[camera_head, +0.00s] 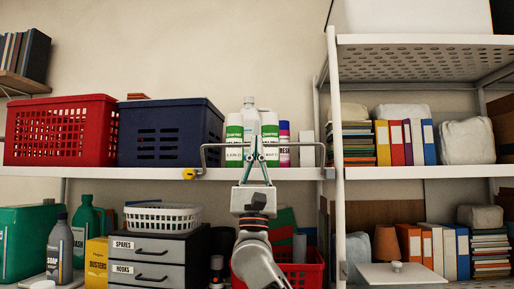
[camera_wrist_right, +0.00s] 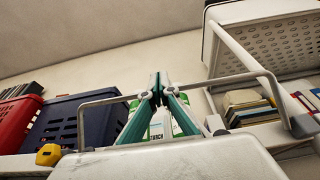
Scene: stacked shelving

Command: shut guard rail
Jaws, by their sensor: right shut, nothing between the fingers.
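The guard rail (camera_head: 216,145) is a thin grey metal loop standing up from the front edge of the middle shelf (camera_head: 100,172), in front of several bottles. It also shows in the wrist view (camera_wrist_right: 225,80), spanning from left to right. A yellow piece (camera_head: 188,174) sits on the shelf edge by the rail's left end. My right gripper (camera_head: 257,146) reaches up from below at the middle of the rail. Its green fingers are together and empty, with tips near the bar (camera_wrist_right: 155,82); I cannot tell whether they touch it. My left gripper is not in view.
A red basket (camera_head: 60,130) and a dark blue crate (camera_head: 170,132) stand left of the rail. A shelf post (camera_head: 336,120) rises close to its right end. Below are a drawer unit (camera_head: 150,255), a white basket (camera_head: 162,217) and a red crate (camera_head: 308,268).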

